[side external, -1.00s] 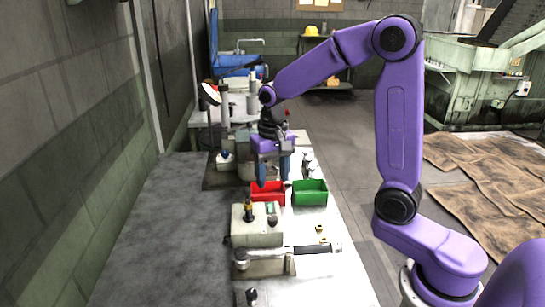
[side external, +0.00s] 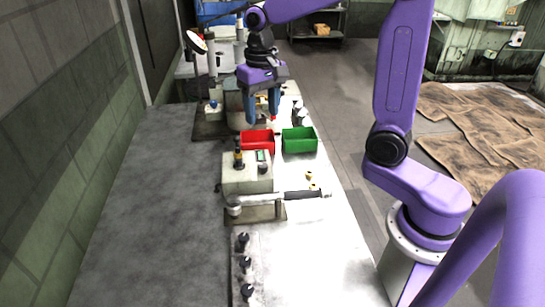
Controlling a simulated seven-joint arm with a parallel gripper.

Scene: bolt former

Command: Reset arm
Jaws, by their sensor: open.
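My gripper (side external: 263,112) points down over the far part of the workbench, just above and behind the red bin (side external: 258,139). Its two blue fingers are apart with nothing visible between them. The green bin (side external: 299,140) sits to the right of the red one. My purple arm reaches in from the right side of the picture, and its upper part is cut off by the top edge.
The grey table at left (side external: 130,210) is clear.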

